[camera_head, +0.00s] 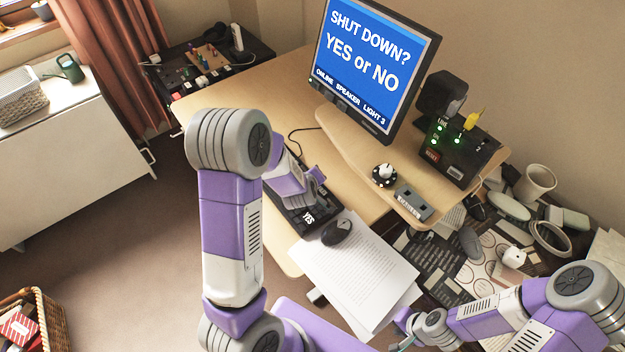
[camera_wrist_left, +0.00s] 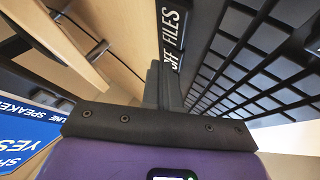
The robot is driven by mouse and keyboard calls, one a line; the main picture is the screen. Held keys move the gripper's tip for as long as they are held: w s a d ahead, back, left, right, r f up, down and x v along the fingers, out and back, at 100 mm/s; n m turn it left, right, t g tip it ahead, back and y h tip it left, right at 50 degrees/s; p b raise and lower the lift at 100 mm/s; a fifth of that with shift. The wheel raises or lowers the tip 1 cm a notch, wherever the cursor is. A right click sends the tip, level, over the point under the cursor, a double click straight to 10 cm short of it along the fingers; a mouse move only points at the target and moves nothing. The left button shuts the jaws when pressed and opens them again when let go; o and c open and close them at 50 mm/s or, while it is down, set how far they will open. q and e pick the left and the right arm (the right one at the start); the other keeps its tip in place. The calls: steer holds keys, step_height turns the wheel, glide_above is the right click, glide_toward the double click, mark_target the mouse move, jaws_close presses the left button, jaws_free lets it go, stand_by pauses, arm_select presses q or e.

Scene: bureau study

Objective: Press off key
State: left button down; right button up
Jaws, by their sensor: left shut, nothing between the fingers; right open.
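The dark keyboard (camera_head: 296,217) lies on the desk, with a key marked YES (camera_head: 308,218) at its near end. The left wrist view shows black keys (camera_wrist_left: 250,75) and a strip with the labels OFF (camera_wrist_left: 169,54) and FILES (camera_wrist_left: 172,24). My left gripper (camera_wrist_left: 164,68) is shut and empty, its fingertips at the OFF label and partly covering it. I cannot tell whether they touch it. The monitor (camera_head: 372,62) reads "SHUT DOWN? YES or NO". My right gripper (camera_head: 402,334) is open at the bottom of the head view, beside the papers.
A black mouse (camera_head: 337,232) sits on white papers (camera_head: 362,268) near the keyboard. A raised wooden shelf (camera_head: 350,141) holds the monitor, a dial (camera_head: 384,175) and a black box with green lights (camera_head: 455,148). The right side is cluttered with a mug (camera_head: 535,182) and small items.

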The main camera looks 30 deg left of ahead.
arm_select(q)
steer(key=shift+r+p, duration=0.6)
steer(key=shift+r, duration=0.25)
steer(key=shift+r+p, duration=2.1)
steer(key=shift+r, duration=0.4)
